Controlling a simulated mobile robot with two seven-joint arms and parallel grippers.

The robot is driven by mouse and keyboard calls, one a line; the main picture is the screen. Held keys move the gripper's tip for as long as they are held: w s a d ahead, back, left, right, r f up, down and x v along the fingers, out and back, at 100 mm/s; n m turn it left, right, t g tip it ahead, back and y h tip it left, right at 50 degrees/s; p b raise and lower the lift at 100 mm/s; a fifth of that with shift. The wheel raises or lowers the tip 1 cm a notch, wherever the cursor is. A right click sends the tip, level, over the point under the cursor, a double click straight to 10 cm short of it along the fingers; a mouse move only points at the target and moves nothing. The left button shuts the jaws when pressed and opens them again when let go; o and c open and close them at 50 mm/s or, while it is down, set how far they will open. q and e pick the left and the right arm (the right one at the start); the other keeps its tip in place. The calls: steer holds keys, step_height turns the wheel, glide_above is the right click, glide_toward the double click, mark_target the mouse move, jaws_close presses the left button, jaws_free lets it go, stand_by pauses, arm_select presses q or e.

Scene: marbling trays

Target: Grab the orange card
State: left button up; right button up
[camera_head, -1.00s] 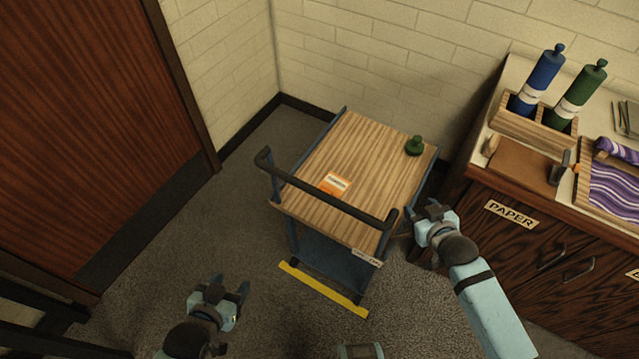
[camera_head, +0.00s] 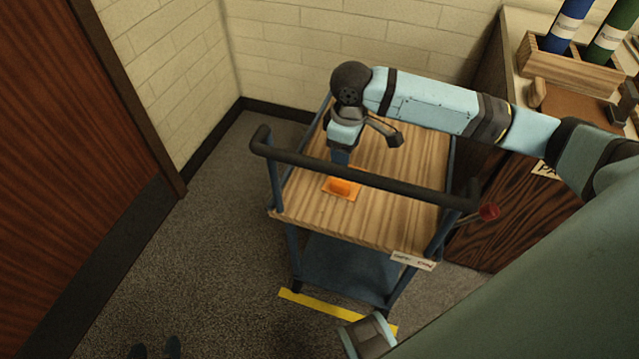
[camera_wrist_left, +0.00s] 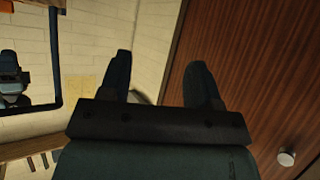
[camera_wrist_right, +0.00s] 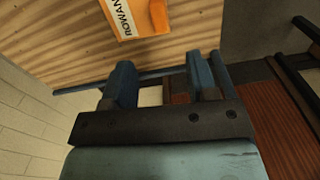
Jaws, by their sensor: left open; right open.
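The orange card (camera_head: 342,193) lies on the wooden top of the cart (camera_head: 310,205), just beyond its dark handle bar. In the right wrist view the card (camera_wrist_right: 124,20) shows a white label with the letters "ROWAN" and a raised orange piece. My right gripper (camera_head: 362,150) is open and empty above the cart top, close behind the card in the head view. In the right wrist view the card is beyond my fingertips (camera_wrist_right: 161,75), apart from them. My left gripper (camera_head: 154,348) is open and empty, its fingertips at the bottom edge; the left wrist view shows its spread fingers (camera_wrist_left: 160,75).
The handle bar (camera_head: 360,178) crosses in front of the card. A red knob (camera_head: 488,211) is at the cart's right. The wooden cabinet (camera_head: 500,235) stands to the right, a brown door (camera_head: 90,130) to the left. The floor (camera_head: 215,230) left of the cart is clear.

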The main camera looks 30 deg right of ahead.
steer(key=b, duration=0.2)
glide_above(342, 184)
steer(key=f, duration=0.7)
steer(key=shift+s+d+f, duration=0.1)
steer(key=shift+s+f, duration=0.15)
steer(key=shift+w+f+b, duration=0.15)
steer(key=shift+f+b, duration=0.4)
steer(key=shift+f, duration=1)
steer(key=shift+w+f+b, duration=0.15)
steer(key=shift+f+b, duration=0.4)
steer(key=shift+f, duration=1)
steer(key=shift+r, duration=0.1)
jaws_close()
